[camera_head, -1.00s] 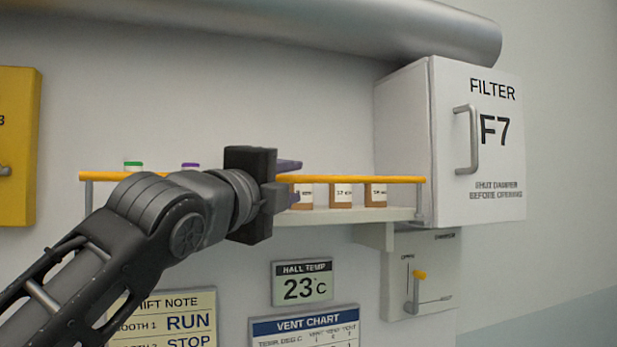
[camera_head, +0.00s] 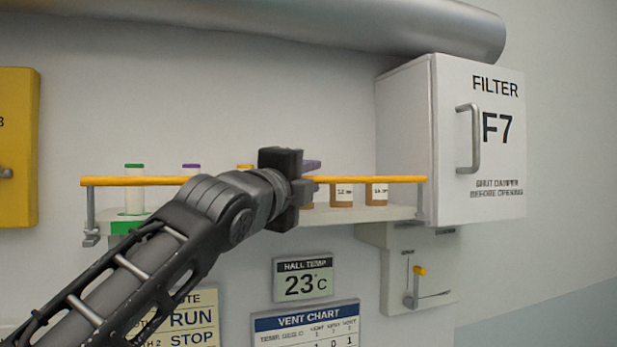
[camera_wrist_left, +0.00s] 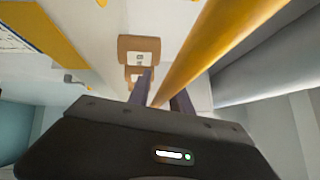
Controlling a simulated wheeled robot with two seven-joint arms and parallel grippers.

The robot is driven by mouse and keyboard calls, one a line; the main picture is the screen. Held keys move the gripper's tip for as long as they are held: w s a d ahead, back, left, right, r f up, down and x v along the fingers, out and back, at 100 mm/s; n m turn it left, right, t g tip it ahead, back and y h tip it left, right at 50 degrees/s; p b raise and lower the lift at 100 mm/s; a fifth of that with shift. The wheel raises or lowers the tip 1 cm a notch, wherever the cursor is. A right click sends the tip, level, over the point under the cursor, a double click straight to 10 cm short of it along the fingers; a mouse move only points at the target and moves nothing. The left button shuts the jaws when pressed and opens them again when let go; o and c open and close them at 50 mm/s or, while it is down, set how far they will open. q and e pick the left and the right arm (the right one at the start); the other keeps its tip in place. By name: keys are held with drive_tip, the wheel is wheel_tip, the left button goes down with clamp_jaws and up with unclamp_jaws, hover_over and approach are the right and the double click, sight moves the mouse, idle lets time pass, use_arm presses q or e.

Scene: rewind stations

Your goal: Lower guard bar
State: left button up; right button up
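The guard bar is a thin orange rail (camera_head: 140,181) running level along the front of a wall shelf (camera_head: 350,214), held by grey end brackets. It shows large and slanting in the left wrist view (camera_wrist_left: 225,40). My left gripper (camera_head: 311,178) is at the bar, right of its middle, with one purple finger above the bar's line. In the left wrist view its two fingers (camera_wrist_left: 162,92) stand apart, with the bar running down into the space between them. I cannot tell whether they touch it. My right gripper is in neither view.
A white filter cabinet (camera_head: 405,120) borders the shelf's right end, with a damper lever (camera_head: 413,287) below. A large pipe (camera_head: 300,25) crosses above.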

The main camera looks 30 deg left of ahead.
use_arm(q)
clamp_jaws()
idle(1.1)
